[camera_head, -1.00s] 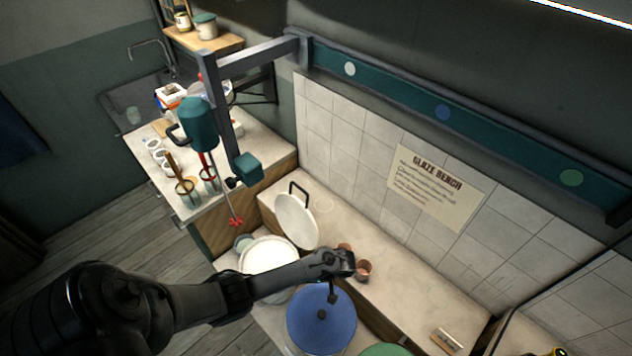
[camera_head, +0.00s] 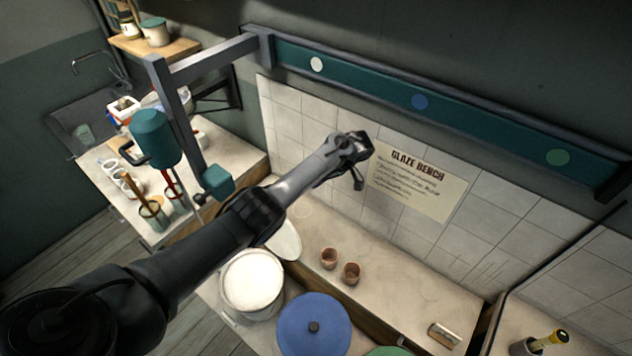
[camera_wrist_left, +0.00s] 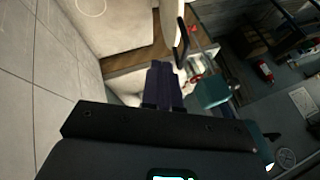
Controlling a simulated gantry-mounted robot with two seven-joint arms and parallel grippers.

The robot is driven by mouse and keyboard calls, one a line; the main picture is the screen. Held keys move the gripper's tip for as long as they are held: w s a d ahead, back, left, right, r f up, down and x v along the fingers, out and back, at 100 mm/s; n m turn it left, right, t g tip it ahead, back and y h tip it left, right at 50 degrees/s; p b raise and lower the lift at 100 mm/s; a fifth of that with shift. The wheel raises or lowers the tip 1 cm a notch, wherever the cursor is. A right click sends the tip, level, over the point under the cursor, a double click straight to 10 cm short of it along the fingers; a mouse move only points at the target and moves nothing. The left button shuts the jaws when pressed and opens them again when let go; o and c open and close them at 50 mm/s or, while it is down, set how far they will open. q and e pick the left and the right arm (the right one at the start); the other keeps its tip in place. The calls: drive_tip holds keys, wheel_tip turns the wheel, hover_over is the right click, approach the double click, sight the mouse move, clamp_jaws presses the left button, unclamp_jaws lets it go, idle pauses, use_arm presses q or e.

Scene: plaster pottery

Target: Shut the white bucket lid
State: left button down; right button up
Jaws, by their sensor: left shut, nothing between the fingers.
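The white bucket (camera_head: 252,283) stands open at the lower middle of the head view, with pale contents showing. Its white lid (camera_head: 289,241) stands raised at the bucket's back edge, tilted up, and my left arm hides much of it. My left gripper (camera_head: 359,184) is shut and empty, high in front of the tiled wall, to the right of the lid and apart from it. In the left wrist view its closed fingers (camera_wrist_left: 163,84) point toward a dark handle (camera_wrist_left: 182,38), probably the lid's. My right gripper is not in view.
A blue lid (camera_head: 314,325) lies right of the bucket, with a green one (camera_head: 388,351) beyond it. Two brown cups (camera_head: 340,266) stand on the ledge behind. A hanging teal mixer (camera_head: 155,138) is left of my arm. The ledge's right part is mostly clear.

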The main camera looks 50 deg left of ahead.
use_arm(q)
drive_tip(key=s+a+f+p, duration=0.3)
drive_tip(key=s+f+p, duration=0.1)
drive_tip(key=s+f, duration=0.2)
drive_tip(key=shift+s+a+f, duration=0.2)
drive_tip(key=shift+s+a, duration=0.2)
drive_tip(key=shift+d, duration=0.1)
idle(0.3)
